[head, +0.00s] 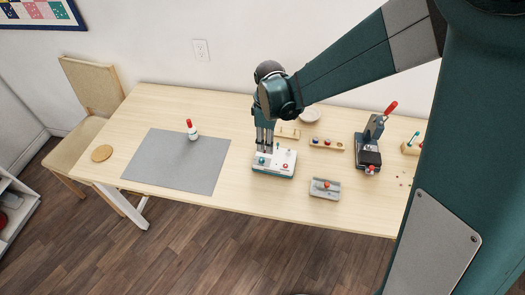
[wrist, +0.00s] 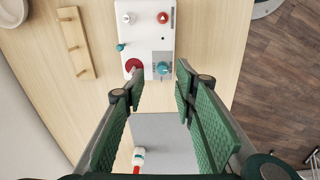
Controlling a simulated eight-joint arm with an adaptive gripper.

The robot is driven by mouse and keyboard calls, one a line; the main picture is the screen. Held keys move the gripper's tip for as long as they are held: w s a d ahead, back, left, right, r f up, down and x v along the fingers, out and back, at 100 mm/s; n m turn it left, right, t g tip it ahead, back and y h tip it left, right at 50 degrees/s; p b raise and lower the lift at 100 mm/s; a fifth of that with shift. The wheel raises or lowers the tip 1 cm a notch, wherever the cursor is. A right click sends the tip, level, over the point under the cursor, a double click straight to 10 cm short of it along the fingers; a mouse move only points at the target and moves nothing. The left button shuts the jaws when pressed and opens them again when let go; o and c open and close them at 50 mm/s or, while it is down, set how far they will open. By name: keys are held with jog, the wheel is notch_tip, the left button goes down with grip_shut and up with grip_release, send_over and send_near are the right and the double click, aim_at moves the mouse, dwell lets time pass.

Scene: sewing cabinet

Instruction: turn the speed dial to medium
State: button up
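A white control box with a teal base (head: 288,158) stands on the table in the head view. It fills the upper middle of the wrist view (wrist: 148,38). On it are a teal knob on a grey panel (wrist: 163,68), a red round part (wrist: 133,65) partly behind a finger, a red part with a triangle mark (wrist: 163,18), a white knob (wrist: 129,18) and a small teal part on its side (wrist: 121,47). I cannot read which is the speed dial or its setting. My gripper (wrist: 160,82) is open and empty, pointing down over the box, its fingertips flanking the teal knob's end.
A grey mat (head: 180,165) with a red-capped bottle (head: 192,131) lies left. Bare table lies in front of the box.

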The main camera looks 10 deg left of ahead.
aim_at(262, 159)
jog(key=shift+a+f+n, duration=0.5)
jog(key=shift+a+f, duration=0.5)
jog(key=shift+a, duration=0.05)
jog(key=shift+f, duration=0.15)
jog(key=shift+f+b, duration=0.35)
jog(key=shift+f, duration=3.4)
jog(key=shift+c, duration=0.2)
jog(key=c, duration=0.8)
